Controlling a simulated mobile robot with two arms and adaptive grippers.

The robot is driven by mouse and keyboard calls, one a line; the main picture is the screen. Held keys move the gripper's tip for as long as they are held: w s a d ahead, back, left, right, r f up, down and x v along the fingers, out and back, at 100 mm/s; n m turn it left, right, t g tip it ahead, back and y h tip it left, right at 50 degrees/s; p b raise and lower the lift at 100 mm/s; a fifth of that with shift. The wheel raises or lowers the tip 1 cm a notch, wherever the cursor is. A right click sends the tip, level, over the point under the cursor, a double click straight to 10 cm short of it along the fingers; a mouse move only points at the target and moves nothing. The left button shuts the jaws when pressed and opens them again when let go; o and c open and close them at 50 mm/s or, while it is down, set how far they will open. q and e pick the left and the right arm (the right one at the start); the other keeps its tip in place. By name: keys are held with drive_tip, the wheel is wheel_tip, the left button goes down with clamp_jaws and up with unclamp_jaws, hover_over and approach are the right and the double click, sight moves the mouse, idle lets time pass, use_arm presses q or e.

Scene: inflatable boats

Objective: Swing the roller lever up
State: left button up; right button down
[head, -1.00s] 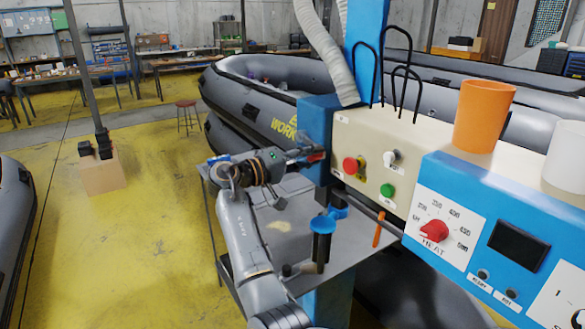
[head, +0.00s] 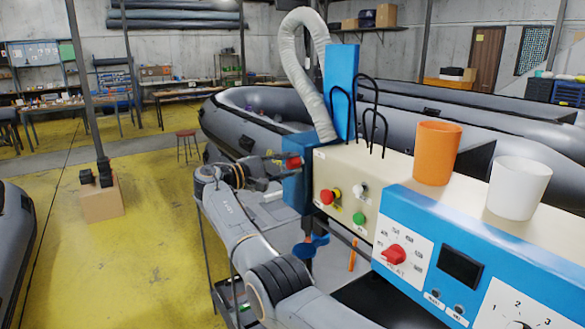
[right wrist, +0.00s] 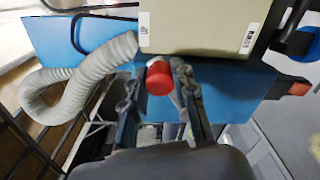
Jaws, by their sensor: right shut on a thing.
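The roller lever's red knob (head: 293,162) shows at the left end of the heat machine (head: 345,185), beside its blue end block (head: 297,188). My right gripper (head: 275,168) reaches it from the left. In the right wrist view the red knob (right wrist: 159,78) sits between the two dark fingers of my right gripper (right wrist: 163,85), which is shut on it. The rest of the lever is mostly hidden by the fingers. My left gripper is not in view.
A red button (head: 327,196), a green button (head: 359,218) and a red heat dial (head: 393,254) are on the machine's front. An orange cup (head: 437,152) and a white cup (head: 517,187) stand on top. A ribbed hose (head: 295,60) rises behind.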

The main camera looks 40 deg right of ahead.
drive_tip(key=shift+w+r, duration=0.1)
drive_tip(key=shift+r, duration=0.15)
idle(0.3)
drive_tip(key=c, duration=1.3)
unclamp_jaws()
drive_tip(key=shift+c, duration=0.2)
drive_tip(key=shift+o, duration=1.4)
drive_tip(key=shift+d, duration=0.1)
drive_tip(key=shift+f, duration=0.15)
drive_tip(key=w+a, duration=0.1)
drive_tip(key=a, duration=1)
drive_tip(key=shift+w+a, duration=0.4)
